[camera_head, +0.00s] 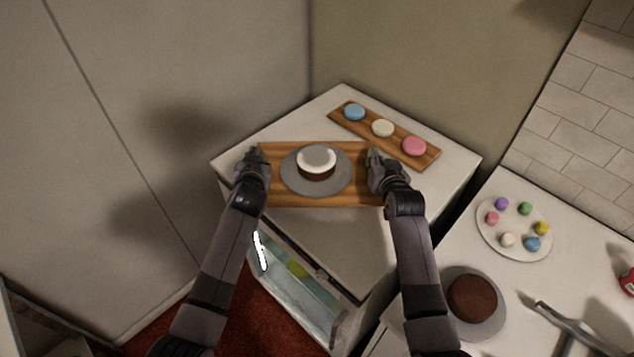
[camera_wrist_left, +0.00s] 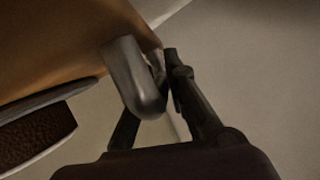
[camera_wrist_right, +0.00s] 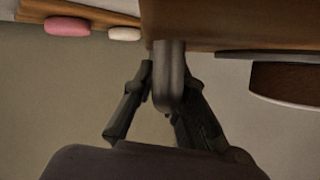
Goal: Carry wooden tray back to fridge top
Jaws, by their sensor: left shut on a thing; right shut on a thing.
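The wooden tray (camera_head: 290,196) is a flat brown rectangle over the white fridge top (camera_head: 335,242). It bears a grey turntable plate (camera_head: 317,189) with a dark cake (camera_head: 316,168) topped in white. My left gripper (camera_head: 256,158) is shut on the metal handle at the tray's left end; the handle (camera_wrist_left: 136,80) shows in the left wrist view. My right gripper (camera_head: 375,158) is shut on the handle at the right end, and that handle (camera_wrist_right: 169,80) shows in the right wrist view. I cannot tell whether the tray touches the fridge top.
A wooden board (camera_head: 425,156) with blue, cream and pink round pieces lies behind the tray, to the right. A counter (camera_head: 478,236) at the right holds a plate (camera_head: 515,240) of several coloured pieces and a brown cake (camera_head: 472,296). Walls stand behind and left. The fridge's front top is bare.

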